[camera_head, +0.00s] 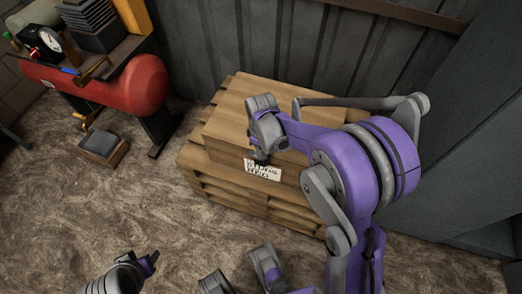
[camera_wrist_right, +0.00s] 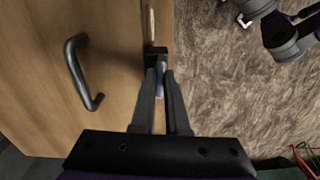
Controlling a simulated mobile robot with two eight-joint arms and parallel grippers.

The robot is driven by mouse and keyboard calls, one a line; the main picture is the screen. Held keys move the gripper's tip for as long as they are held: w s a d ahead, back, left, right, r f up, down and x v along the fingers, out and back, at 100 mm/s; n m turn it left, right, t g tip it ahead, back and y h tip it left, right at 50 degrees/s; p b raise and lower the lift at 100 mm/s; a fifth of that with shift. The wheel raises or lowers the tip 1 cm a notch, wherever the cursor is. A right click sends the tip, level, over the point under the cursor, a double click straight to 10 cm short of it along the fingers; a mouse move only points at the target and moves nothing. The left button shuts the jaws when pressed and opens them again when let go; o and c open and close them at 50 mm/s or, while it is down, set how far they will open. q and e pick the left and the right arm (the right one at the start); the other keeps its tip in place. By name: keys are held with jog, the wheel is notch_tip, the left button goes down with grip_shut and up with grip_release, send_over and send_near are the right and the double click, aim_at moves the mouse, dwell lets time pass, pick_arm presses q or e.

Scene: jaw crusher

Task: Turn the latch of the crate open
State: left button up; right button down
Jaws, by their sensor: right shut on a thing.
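The wooden crate (camera_head: 232,110) has a printed label on its front and stands on pallets against the wall. Its lid fills the left of the right wrist view (camera_wrist_right: 40,60), with a dark bent handle (camera_wrist_right: 77,72) on it. The fingers hide part of the latch. My left gripper (camera_head: 150,264) is low at the left, away from the crate; its jaw opening is unclear.
A red tank (camera_head: 110,92) with a tool-laden top stands at the back left. A small box (camera_head: 103,146) sits on the ground beside it. Pallets (camera_head: 262,205) lie under the crate. A corrugated wall (camera_head: 260,45) is behind. The ground at front left is free.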

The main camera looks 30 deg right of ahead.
jog(key=shift+n, duration=0.6)
jog(key=c, duration=0.9)
grip_release()
notch_tip(320, 180, up, 11)
jog(key=shift+f+p, duration=0.1)
jog(key=shift+p, duration=1.05)
